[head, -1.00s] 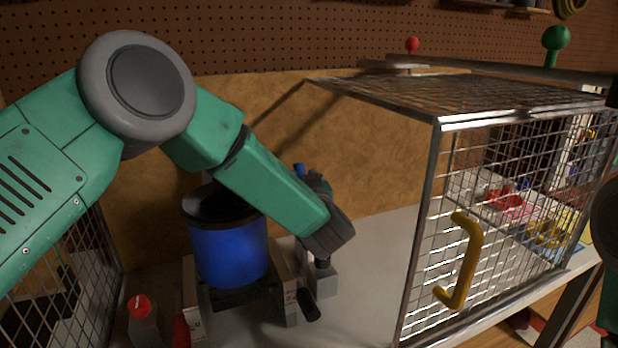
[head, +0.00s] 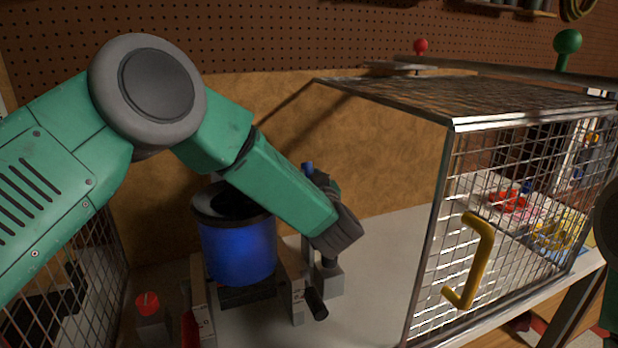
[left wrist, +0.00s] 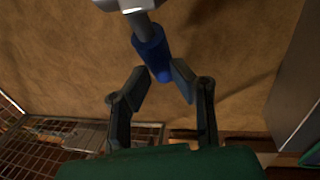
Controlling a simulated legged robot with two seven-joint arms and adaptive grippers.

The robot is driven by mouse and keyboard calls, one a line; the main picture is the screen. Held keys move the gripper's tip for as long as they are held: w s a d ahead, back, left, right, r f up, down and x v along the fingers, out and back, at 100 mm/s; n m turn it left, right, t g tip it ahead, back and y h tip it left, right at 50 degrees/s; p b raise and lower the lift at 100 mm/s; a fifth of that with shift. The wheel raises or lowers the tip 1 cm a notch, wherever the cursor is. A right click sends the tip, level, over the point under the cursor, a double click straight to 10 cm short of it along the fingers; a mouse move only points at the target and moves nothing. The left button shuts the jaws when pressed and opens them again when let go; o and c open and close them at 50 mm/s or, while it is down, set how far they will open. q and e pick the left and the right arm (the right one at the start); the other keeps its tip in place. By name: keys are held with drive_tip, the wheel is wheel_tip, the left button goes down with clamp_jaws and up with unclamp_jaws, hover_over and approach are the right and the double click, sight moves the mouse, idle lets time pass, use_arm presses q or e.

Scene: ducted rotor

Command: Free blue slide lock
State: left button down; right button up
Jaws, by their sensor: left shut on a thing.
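The blue slide lock shows as a blue cylindrical grip (left wrist: 152,53) on a grey stem in the left wrist view. A small blue tip (head: 307,168) shows behind my left wrist in the head view. My left gripper (left wrist: 156,84) is shut on the blue grip, its two fingers on either side of its near end. In the head view my forearm and wrist hide the fingers and most of the lock. A blue drum (head: 238,250) with a black rim stands on a bracketed mount left of my wrist. My right gripper is out of view.
A wire mesh cage (head: 453,125) with a yellow handle (head: 477,262) stands close on the right. A red-topped knob (head: 148,303) is at the front left. Another mesh panel is at far left. Bare table (head: 385,240) lies between my wrist and the cage.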

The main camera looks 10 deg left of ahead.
use_arm(q)
drive_tip(key=shift+w+d+r, duration=0.1)
drive_tip(key=shift+r, duration=0.1)
drive_tip(key=c, duration=1.4)
unclamp_jaws()
drive_tip(key=shift+o, duration=0.5)
drive_tip(key=shift+w+d+f, duration=0.25)
drive_tip(key=shift+w+f, duration=0.15)
drive_tip(key=shift+w, duration=0.05)
drive_tip(key=shift+s+d+r, duration=0.1)
drive_tip(key=shift+s+r, duration=0.15)
drive_tip(key=shift+s, duration=0.45)
drive_tip(key=v, duration=1.1)
drive_tip(key=shift+d, duration=0.15)
